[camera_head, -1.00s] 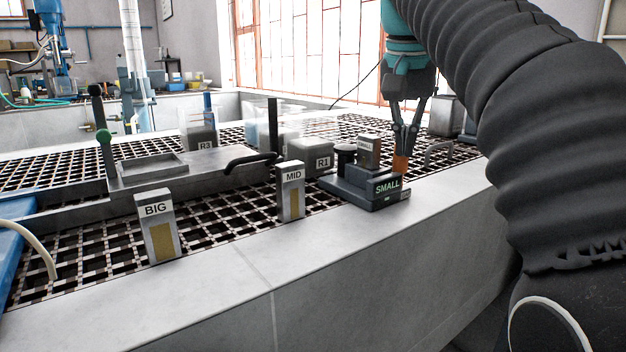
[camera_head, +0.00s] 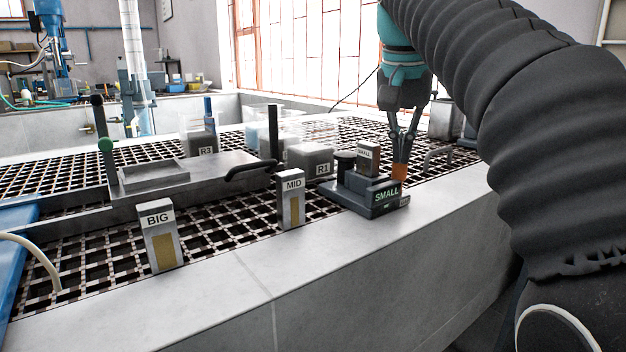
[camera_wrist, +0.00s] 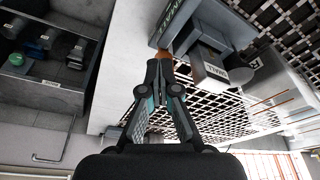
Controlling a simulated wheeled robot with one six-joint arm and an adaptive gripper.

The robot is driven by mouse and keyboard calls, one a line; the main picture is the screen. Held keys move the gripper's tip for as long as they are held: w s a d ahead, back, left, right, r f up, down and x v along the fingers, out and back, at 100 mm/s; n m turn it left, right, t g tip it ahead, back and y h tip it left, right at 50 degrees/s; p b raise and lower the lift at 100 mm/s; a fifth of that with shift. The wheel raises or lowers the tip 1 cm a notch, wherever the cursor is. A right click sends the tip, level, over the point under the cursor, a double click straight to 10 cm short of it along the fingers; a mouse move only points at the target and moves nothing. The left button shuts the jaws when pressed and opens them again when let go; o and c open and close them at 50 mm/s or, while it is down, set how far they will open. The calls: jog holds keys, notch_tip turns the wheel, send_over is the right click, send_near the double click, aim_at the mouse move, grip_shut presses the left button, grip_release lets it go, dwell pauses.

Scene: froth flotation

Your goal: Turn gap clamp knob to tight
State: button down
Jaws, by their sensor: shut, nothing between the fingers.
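A dark grey clamp block (camera_head: 352,190) labelled SMALL stands near the front edge of the grating. A black round-topped knob (camera_head: 346,157) rises at its left, and a grey block (camera_head: 368,157) with a small label stands upright on it. An orange piece (camera_head: 400,172) is at its right end; I cannot tell which of these is the gap clamp knob. My gripper (camera_head: 403,160) points down, shut and empty, with its tips at the orange piece. In the wrist view the tips (camera_wrist: 160,64) overlap the orange piece (camera_wrist: 163,55); contact is unclear.
Upright blocks marked BIG (camera_head: 161,240) and MID (camera_head: 291,200) stand left along the grating (camera_head: 100,235). An R1 container (camera_head: 308,160) is behind the clamp. A metal plate with a black handle (camera_head: 250,170) lies left. The stone ledge (camera_head: 300,250) in front is clear.

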jog(key=shift+w+a+p, duration=0.25)
jog(key=shift+a+p, duration=0.3)
jog(key=shift+p, duration=0.8)
dwell(0.3)
jog(key=shift+s+a, duration=0.2)
jog(key=shift+s, duration=0.1)
notch_tip(320, 180, up, 6)
dwell(0.7)
